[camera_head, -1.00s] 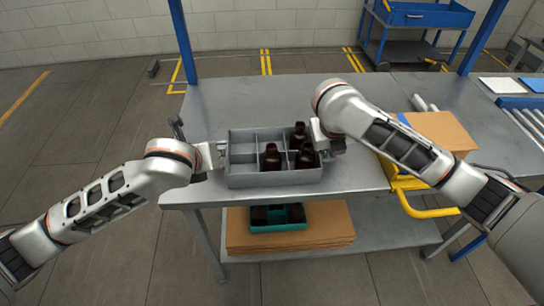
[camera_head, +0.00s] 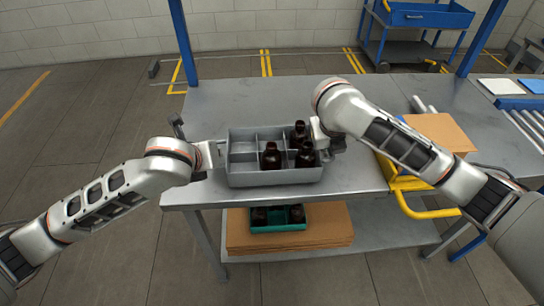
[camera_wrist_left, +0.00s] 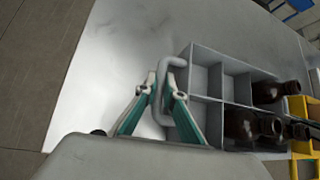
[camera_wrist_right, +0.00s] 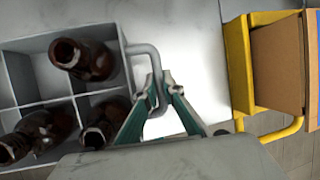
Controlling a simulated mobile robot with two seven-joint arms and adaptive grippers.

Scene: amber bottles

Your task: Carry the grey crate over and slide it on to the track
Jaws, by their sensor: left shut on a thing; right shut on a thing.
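The grey crate (camera_head: 277,180) is at the front of the grey metal table, upright, with a divider making several compartments. Amber bottles (camera_head: 271,157) stand in its right and front compartments; the left ones are empty. My left gripper (camera_head: 219,154) is shut on the crate's left handle, a grey bar that shows in the left wrist view (camera_wrist_left: 168,75). My right gripper (camera_head: 322,141) is shut on the right handle, seen in the right wrist view (camera_wrist_right: 152,62). Whether the crate touches the table top is hard to tell. The roller track (camera_head: 525,125) is at the right edge.
A yellow cart (camera_head: 408,184) carrying a cardboard box (camera_head: 442,130) stands right of the crate against the table. The table top (camera_head: 240,100) behind the crate is clear. A teal tray (camera_head: 277,218) lies on cardboard on the lower shelf. Blue posts rise at the back.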

